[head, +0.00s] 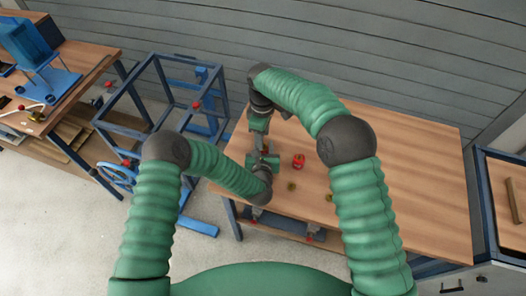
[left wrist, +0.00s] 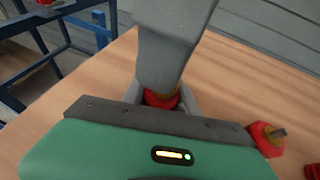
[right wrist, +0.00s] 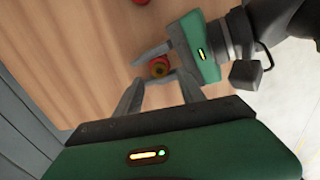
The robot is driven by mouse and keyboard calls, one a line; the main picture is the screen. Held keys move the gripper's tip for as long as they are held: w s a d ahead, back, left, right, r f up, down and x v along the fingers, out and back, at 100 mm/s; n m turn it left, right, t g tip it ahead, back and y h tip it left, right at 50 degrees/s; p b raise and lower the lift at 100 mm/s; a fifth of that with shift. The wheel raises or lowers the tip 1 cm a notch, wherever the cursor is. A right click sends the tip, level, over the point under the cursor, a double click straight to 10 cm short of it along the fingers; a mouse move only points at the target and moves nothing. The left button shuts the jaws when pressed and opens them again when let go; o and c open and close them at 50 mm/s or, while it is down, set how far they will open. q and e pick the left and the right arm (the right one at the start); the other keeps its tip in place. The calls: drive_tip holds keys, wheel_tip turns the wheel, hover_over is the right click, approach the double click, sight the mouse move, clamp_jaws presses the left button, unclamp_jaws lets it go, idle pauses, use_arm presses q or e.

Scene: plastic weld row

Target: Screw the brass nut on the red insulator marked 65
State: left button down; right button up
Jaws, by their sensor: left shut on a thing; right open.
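A red insulator (right wrist: 157,62) with a brass top is held in my left gripper (right wrist: 160,68), which is shut on it above the wooden table. Any mark on it is not legible. The same insulator shows partly in the left wrist view (left wrist: 160,98), mostly hidden by my right gripper. My right gripper (right wrist: 160,78) is open, with its fingers above and on both sides of the insulator; I cannot tell if they touch it. Both grippers are close together in the head view. Two small brass pieces, likely nuts, lie on the table (head: 291,187) (head: 328,197).
Another red insulator (head: 299,161) stands on the table to the right of the grippers. A red insulator with a stud (left wrist: 267,138) shows in the left wrist view. The right part of the table (head: 420,170) is clear. A blue frame (head: 165,95) stands left of the table.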

sight(263, 151)
drive_tip(key=shift+r, duration=0.8)
drive_tip(key=shift+c, duration=1.4)
drive_tip(key=m, duration=0.2)
drive_tip(key=shift+r+m, duration=0.25)
drive_tip(key=shift+m, duration=0.05)
drive_tip(key=m, duration=0.2)
drive_tip(key=r+m, duration=0.1)
drive_tip(key=m, duration=0.2)
drive_tip(key=shift+r, duration=0.1)
drive_tip(key=m, duration=0.2)
drive_tip(key=r+m, duration=0.1)
drive_tip(key=m, duration=0.2)
drive_tip(key=shift+d+r+m, duration=0.1)
drive_tip(key=shift+r+m, duration=0.25)
drive_tip(key=shift+m, duration=0.05)
drive_tip(key=shift+f, duration=0.1)
wheel_tip(263, 151, down, 8)
drive_tip(key=shift+r, duration=0.1)
drive_tip(key=shift+c, duration=0.5)
